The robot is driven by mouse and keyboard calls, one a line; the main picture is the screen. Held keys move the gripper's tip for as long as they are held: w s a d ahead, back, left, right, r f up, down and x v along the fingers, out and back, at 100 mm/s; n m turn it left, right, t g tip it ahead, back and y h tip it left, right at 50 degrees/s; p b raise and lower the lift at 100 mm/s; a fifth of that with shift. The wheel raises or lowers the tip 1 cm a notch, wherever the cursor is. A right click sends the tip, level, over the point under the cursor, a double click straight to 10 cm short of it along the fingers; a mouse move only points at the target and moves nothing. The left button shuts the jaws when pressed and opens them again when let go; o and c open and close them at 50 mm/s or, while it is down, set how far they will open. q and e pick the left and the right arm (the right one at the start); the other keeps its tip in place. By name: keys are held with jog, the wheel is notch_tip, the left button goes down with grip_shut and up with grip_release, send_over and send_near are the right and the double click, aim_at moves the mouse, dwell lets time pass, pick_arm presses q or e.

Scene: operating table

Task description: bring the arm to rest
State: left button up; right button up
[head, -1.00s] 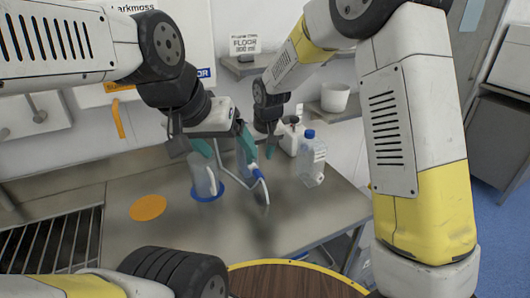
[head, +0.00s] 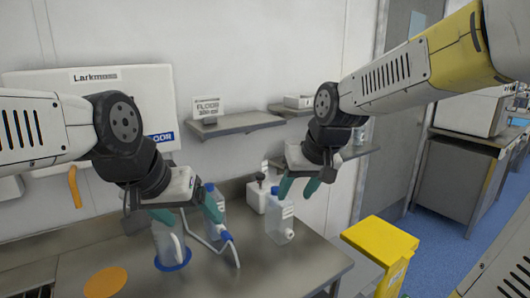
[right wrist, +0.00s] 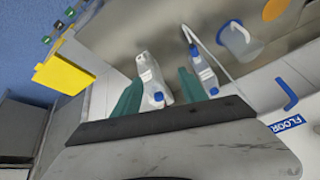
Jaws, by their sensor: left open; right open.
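My right gripper (head: 298,188) is open and empty above the table, in front of the wall shelf.
A hose with a blue end (head: 226,237) and a white container with a dark cap (head: 258,196) are also on the steel table (head: 260,272). An orange disc (head: 105,283) lies at left. A yellow bin (head: 385,240) stands right of the table. A wall shelf (head: 236,123) is behind.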

jog(key=s+d+m, duration=0.1)
jog(key=s+d, duration=0.2)
jog(key=s, duration=0.3)
jog(key=s+d+r+m+t, duration=0.1)
jog(key=s+d, duration=0.3)
jog(key=s, duration=0.2)
jog(key=shift+s+r, duration=0.2)
jog(key=shift+r, duration=0.1)
